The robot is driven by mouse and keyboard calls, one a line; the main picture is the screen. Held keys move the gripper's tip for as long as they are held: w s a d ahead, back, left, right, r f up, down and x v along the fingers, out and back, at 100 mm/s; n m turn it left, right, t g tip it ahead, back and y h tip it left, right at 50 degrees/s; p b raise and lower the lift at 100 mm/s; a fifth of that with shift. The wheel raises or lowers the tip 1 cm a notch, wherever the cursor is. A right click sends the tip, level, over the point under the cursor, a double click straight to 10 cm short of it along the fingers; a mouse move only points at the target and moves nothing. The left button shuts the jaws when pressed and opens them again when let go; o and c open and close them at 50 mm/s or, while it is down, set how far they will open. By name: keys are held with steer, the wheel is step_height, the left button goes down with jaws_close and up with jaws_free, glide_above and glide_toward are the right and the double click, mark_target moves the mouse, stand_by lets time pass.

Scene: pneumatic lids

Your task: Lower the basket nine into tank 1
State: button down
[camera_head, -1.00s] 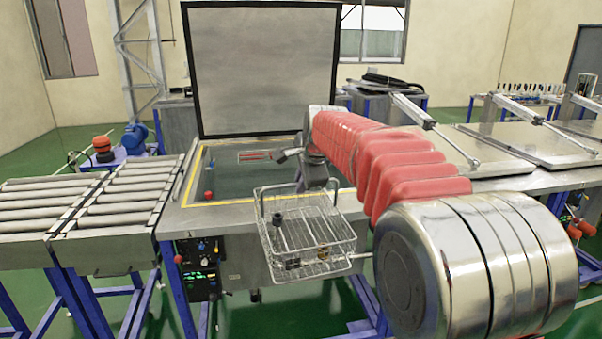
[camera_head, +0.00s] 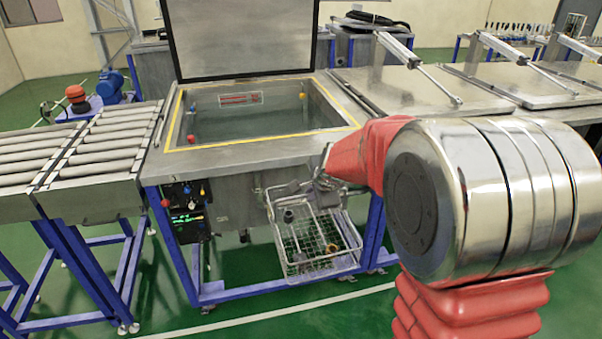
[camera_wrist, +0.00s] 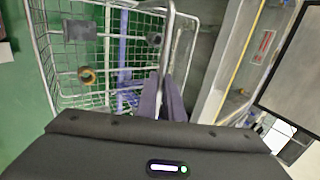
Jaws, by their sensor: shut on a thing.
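The wire basket (camera_head: 318,262) hangs from my gripper (camera_head: 322,184), in front of the open tank's front wall and below its rim. It holds a dark cylinder, a brass-coloured ring and a grey block; these also show in the wrist view of the basket (camera_wrist: 47,62). In the wrist view my gripper (camera_wrist: 166,98) is shut on the basket's handle (camera_wrist: 166,45). The open tank (camera_head: 235,155) has a yellow-lined rim and liquid inside. Its lid (camera_head: 240,40) stands raised at the back. I see no readable number on the tank.
A roller conveyor (camera_head: 105,150) adjoins the tank on the left. Shut lids (camera_head: 410,92) with pneumatic cylinders cover the tanks to the right. A control panel (camera_head: 187,212) and blue frame legs (camera_head: 178,250) are below the rim, near the basket. The green floor in front is clear.

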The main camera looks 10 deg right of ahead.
steer(key=shift+s+d+f, duration=0.8)
steer(key=shift+s+f, duration=0.25)
steer(key=shift+a, duration=0.1)
